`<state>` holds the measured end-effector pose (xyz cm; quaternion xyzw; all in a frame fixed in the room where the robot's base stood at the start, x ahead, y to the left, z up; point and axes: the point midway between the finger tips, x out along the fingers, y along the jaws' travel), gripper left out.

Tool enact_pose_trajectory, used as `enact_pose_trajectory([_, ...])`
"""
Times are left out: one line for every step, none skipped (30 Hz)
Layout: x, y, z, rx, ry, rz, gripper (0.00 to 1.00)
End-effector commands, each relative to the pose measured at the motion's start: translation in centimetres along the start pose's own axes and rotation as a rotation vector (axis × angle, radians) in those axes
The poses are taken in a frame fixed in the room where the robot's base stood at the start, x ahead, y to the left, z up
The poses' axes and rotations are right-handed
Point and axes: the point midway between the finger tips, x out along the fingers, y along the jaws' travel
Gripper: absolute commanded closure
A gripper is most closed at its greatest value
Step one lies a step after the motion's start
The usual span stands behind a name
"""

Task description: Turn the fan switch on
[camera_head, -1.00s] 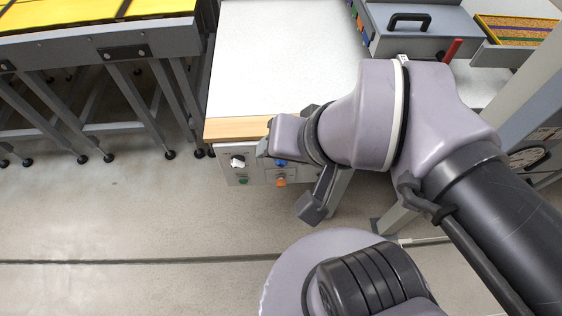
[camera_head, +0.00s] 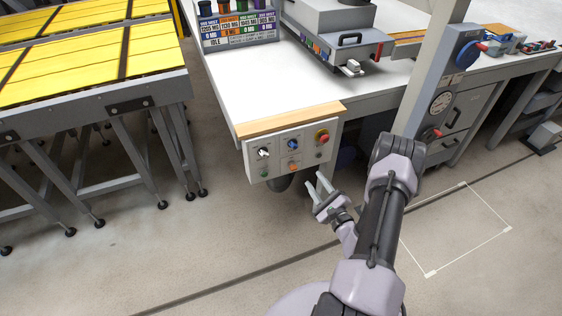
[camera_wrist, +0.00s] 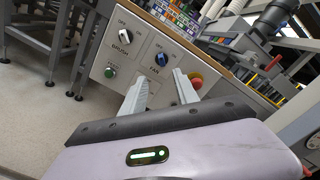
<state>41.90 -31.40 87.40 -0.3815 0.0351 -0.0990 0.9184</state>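The fan switch is a blue rotary knob (camera_head: 293,145) on the grey control panel (camera_head: 275,175) at the table's front edge. In the wrist view the blue knob (camera_wrist: 160,59) sits above the word FAN, with small position labels over it; its exact setting is too small to tell. My gripper (camera_head: 318,186) is below and right of the panel in the head view, apart from it. In the wrist view its two fingers (camera_wrist: 160,77) are spread and empty, with their tips just below the blue knob in the picture.
The panel also has a white knob (camera_wrist: 126,37), a green button (camera_wrist: 110,72), an orange button (camera_head: 293,167) and a red stop button (camera_head: 322,136). A grey post (camera_head: 428,75) stands to the right. Yellow-topped tables (camera_head: 90,60) are at left. Floor in front is clear.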

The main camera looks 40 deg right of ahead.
Motion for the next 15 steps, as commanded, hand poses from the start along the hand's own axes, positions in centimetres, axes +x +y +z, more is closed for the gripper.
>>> enact_pose_trajectory([-0.2,0.1,-0.8,-0.002,0.02,-0.012,0.64])
enact_pose_trajectory([-0.1,0.1,-1.0,-0.004,0.025,-0.016,0.64])
enact_pose_trajectory([0.3,0.1,-1.1,-0.007,0.027,-0.019,0.64])
enact_pose_trajectory([0.8,0.2,-1.1,-0.007,0.026,-0.018,0.64])
enact_pose_trajectory([1.4,0.2,-1.1,-0.008,0.024,-0.016,0.64])
enact_pose_trajectory([2.5,0.2,-1.1,-0.008,0.023,-0.017,0.64])
enact_pose_trajectory([3.4,0.3,-1.1,-0.008,0.022,-0.015,0.64])
enact_pose_trajectory([4.3,0.3,-1.1,-0.008,0.02,-0.015,0.64])
enact_pose_trajectory([5.6,0.3,-1.1,-0.008,0.02,-0.016,0.64])
enact_pose_trajectory([6.5,0.3,-1.1,-0.008,0.02,-0.015,0.64])
enact_pose_trajectory([7.4,0.3,-1.2,-0.008,0.02,-0.015,0.64])
enact_pose_trajectory([8.7,0.3,-1.1,-0.006,0.02,-0.015,0.64])
enact_pose_trajectory([9.6,0.3,-1.2,-0.007,0.019,-0.014,0.64])
enact_pose_trajectory([10.5,0.3,-1.2,-0.007,0.019,-0.015,0.64])
enact_pose_trajectory([11.7,0.2,-1.2,-0.006,0.019,-0.015,0.64])
